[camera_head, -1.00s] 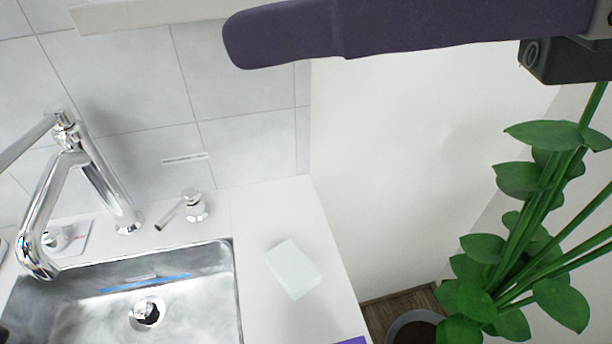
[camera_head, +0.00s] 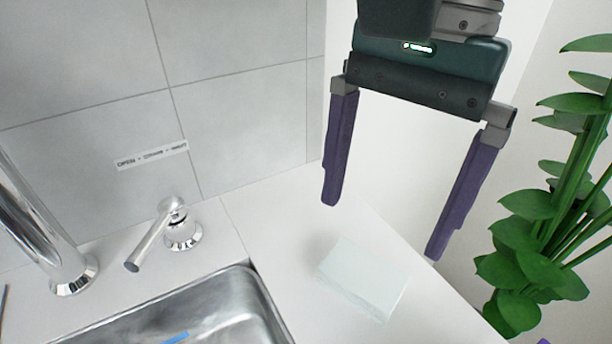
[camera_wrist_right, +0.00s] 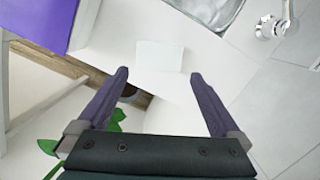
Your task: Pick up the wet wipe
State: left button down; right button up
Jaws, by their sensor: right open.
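The wet wipe is a pale, whitish-green flat block (camera_head: 362,278) on the white counter, right of the sink. It also shows in the right wrist view (camera_wrist_right: 160,56), just beyond the fingertips. My right gripper (camera_head: 382,228) is open, with its two purple fingers wide apart and nothing between them. It hangs above the counter, above the wipe in the head view, and apart from it. In the right wrist view my right gripper (camera_wrist_right: 160,75) points toward the wipe. My left gripper is not in view.
A metal sink (camera_head: 215,312) with a blue item (camera_head: 177,338) inside lies left of the wipe. A chrome lever (camera_head: 180,228) and faucet (camera_head: 40,235) stand behind it. A tall green plant (camera_head: 530,255) is at the right. A purple surface (camera_wrist_right: 40,20) shows in the wrist view.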

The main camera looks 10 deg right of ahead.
aim_at(364, 271)
jog(key=shift+s+f, duration=0.25)
jog(key=shift+f, duration=0.55)
jog(key=f, duration=0.3)
jog(key=a+f, duration=0.1)
jog(key=f, duration=0.1)
jog(key=shift+s, duration=0.3)
jog(key=shift+r, duration=0.1)
jog(key=c, duration=1)
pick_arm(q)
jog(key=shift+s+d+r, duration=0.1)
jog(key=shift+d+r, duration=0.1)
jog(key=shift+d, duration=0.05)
pick_arm(e)
jog(key=shift+o, duration=0.2)
pick_arm(q)
jog(key=shift+p, duration=0.3)
pick_arm(e)
notch_tip(364, 271, up, 4)
jog(key=shift+f+p, duration=0.1)
jog(key=shift+p, duration=1)
pick_arm(q)
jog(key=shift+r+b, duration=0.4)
jog(key=shift+b, duration=0.35)
pick_arm(e)
jog(key=s+a, duration=1.1)
jog(key=a, duration=0.3)
jog(key=shift+f, duration=0.15)
